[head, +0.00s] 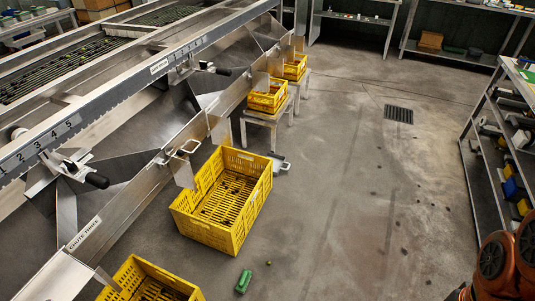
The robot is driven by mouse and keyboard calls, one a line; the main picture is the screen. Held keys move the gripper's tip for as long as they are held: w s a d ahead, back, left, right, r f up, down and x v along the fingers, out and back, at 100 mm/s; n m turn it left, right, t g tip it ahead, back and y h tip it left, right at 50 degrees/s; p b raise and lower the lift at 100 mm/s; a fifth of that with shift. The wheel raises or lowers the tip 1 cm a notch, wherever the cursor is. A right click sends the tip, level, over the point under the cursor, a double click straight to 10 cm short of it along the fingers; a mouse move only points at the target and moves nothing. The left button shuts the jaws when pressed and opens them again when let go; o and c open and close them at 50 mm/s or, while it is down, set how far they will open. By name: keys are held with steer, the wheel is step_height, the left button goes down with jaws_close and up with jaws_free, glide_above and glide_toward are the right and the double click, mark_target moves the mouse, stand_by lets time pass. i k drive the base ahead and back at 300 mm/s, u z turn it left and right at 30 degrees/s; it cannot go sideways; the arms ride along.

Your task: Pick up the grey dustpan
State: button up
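A small light-grey object with a short stub (281,164) lies on the floor just beyond the far right corner of the large yellow crate. It looks like the grey dustpan, but it is too small to be sure. The crate and a low stand are close to it, and part of it may be hidden. My gripper is not in view; only orange links of my arm show at the bottom right.
Large yellow crates (238,236) (127,271) stand under the steel sizer's chutes (90,226). Smaller yellow crates (268,108) sit on low stands. A green object (243,281) lies on the floor. Shelving (483,165) lines the right; the middle floor (350,200) is clear, with a drain grate (398,114).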

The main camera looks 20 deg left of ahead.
mark_target(279, 162)
steer(key=u, duration=0.5)
steer(key=i, duration=2.9)
steer(key=u, duration=0.8)
steer(key=i, duration=0.8)
steer(key=u, duration=0.65)
